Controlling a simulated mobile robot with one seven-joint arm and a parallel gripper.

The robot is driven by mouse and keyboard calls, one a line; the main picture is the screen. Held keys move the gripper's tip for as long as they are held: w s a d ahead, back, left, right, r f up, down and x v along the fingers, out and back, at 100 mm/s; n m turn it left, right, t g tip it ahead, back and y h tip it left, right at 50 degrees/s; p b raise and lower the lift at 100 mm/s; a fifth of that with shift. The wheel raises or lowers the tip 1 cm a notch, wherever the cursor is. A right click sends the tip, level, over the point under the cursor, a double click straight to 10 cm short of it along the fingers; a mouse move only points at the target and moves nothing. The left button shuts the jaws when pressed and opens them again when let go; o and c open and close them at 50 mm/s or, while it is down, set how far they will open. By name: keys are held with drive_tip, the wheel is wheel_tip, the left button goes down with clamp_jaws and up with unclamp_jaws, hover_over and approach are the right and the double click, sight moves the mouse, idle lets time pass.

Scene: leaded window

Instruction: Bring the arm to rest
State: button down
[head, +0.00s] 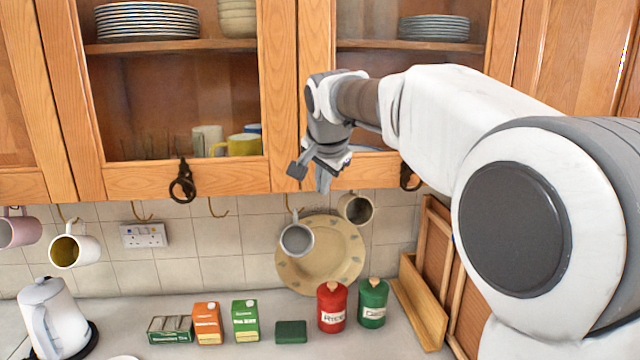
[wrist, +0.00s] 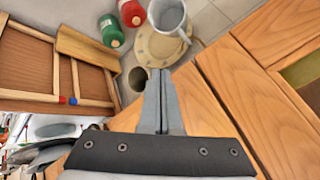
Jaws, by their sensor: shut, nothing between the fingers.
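My arm reaches from the right of the head view toward the wall cupboards. My gripper (head: 325,182) is in front of the lower edge of the glazed cupboard doors, above the hanging mugs. In the wrist view my gripper (wrist: 160,74) shows its two fingers pressed together with nothing between them. A grey-white mug (wrist: 170,18) appears just beyond the fingertips there, apart from them as far as I can tell. The same mug (head: 297,238) hangs below my gripper in the head view.
Glazed cupboard doors (head: 182,180) with ring handles are shut close to my gripper. Below stand a round board (head: 330,265), red tin (head: 332,308), green tin (head: 373,303), several boxes and a kettle (head: 55,315). A wooden rack (head: 425,300) leans at right.

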drive_tip(key=s+a+r, duration=0.3)
drive_tip(key=s+r, duration=0.2)
drive_tip(key=r, duration=0.2)
drive_tip(key=s+d+f+n+b, duration=0.35)
drive_tip(key=s+d+f, duration=0.35)
drive_tip(key=s+d, duration=0.55)
drive_tip(key=s+d+f+n, duration=0.2)
drive_tip(key=s+d+f, duration=0.1)
drive_tip(key=s+f, duration=0.5)
drive_tip(key=s+d+f+n+g+b, duration=0.1)
drive_tip(key=s+d+f+n, duration=0.1)
drive_tip(key=s+f, duration=0.7)
drive_tip(key=shift+d+g+h, duration=0.3)
drive_tip(key=shift+d+h, duration=0.1)
drive_tip(key=shift+d, duration=0.35)
